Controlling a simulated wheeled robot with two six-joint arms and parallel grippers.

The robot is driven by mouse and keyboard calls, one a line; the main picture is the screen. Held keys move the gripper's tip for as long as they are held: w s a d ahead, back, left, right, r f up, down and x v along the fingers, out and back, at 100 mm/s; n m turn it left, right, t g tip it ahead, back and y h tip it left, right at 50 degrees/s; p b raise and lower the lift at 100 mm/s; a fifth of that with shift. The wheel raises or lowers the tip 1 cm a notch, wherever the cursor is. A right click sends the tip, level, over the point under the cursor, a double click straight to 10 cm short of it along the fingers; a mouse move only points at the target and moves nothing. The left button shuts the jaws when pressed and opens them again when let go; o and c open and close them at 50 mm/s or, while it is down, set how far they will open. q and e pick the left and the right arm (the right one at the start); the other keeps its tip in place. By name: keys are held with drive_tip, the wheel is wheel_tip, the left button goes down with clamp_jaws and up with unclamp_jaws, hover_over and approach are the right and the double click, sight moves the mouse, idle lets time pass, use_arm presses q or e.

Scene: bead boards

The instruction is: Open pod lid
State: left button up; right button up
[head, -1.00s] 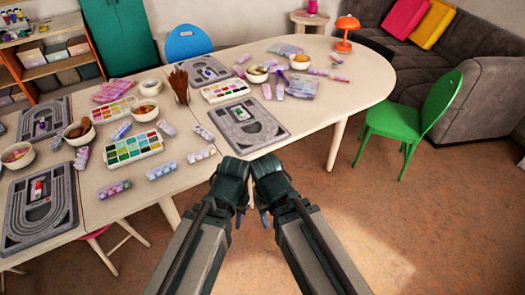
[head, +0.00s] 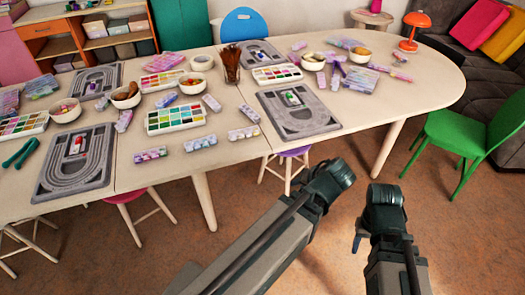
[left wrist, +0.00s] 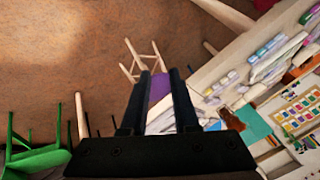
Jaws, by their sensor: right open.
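Several small pods with coloured compartments lie on the table. One pod (head: 150,154) is at the front edge, another (head: 243,132) is near the front by a bead board (head: 298,112), and others (head: 211,103) (head: 123,121) lie behind; their lids look shut, but they are small in view. My left gripper (left wrist: 157,75) is open and empty in the left wrist view, its dark fingers apart over floor and a stool. In the head view my left arm's end (head: 335,180) is in front of the table. My right gripper (head: 384,210) is open, to its right, off the table.
The long table (head: 385,105) also bears grey boards, a bead palette (head: 175,118), bowls (head: 126,95), a brush cup (head: 231,64) and an orange lamp (head: 415,30). A purple stool (head: 291,158) stands under the front edge. A green chair (head: 470,140) is at the right.

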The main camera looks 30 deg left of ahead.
sight(260, 142)
use_arm(q)
drive_tip(key=w+a+f+n+t+y+b, duration=0.2)
drive_tip(key=w+a+n+t+y+b, duration=0.1)
drive_tip(key=a+b, duration=0.4)
drive_tip(key=w+a+f+n+t+y+b, duration=0.3)
drive_tip(key=a+b, duration=0.5)
drive_tip(key=b, duration=0.6)
drive_tip(key=w+n+t+y, duration=0.1)
drive_tip(key=w+t, duration=0.1)
drive_tip(key=w, duration=0.1)
drive_tip(key=shift+w+f+y, duration=0.25)
drive_tip(key=shift+w+y, duration=0.05)
drive_tip(key=shift+y, duration=0.1)
drive_tip(key=x, duration=1.3)
drive_tip(key=shift+w+a, duration=0.25)
drive_tip(key=shift+a, duration=0.05)
clamp_jaws()
